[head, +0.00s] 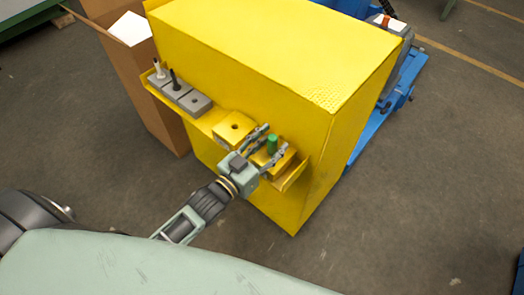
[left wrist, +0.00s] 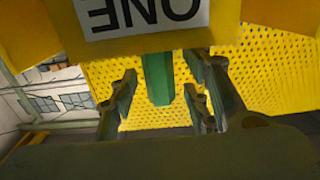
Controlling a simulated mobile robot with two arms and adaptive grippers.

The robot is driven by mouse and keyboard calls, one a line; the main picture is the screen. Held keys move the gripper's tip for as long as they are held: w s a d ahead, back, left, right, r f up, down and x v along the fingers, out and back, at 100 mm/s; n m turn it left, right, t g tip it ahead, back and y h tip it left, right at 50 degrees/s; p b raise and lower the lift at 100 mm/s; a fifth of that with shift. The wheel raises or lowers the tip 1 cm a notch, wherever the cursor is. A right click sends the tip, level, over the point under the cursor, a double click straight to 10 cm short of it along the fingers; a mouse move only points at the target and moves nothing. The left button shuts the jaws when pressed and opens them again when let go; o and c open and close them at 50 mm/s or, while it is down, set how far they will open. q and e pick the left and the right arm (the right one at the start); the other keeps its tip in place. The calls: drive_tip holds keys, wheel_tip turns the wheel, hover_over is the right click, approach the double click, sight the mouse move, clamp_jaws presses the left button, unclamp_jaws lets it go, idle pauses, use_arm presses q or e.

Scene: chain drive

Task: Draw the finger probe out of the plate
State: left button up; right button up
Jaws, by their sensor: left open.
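The green finger probe (head: 271,146) stands upright in a yellow block (head: 260,159) at the right end of the shelf. I take this block to be the plate. My left gripper (head: 275,137) is open, with its fingers on either side of the probe. In the left wrist view the green probe (left wrist: 157,80) lies between the open fingers, with gaps visible on both sides. The end of the probe that sits in the block is hidden. My right gripper is not in view.
A second yellow block (head: 234,127) with an empty hole sits left of the probe. Grey blocks (head: 180,93) holding a white and a black pin stand farther left. The large yellow guard (head: 262,60) rises behind the shelf. A cardboard box (head: 145,85) stands left.

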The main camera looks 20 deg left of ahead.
use_arm(q)
drive_tip(key=shift+w+d, duration=0.15)
drive_tip(key=shift+w, duration=0.2)
drive_tip(key=shift+c, duration=0.2)
clamp_jaws()
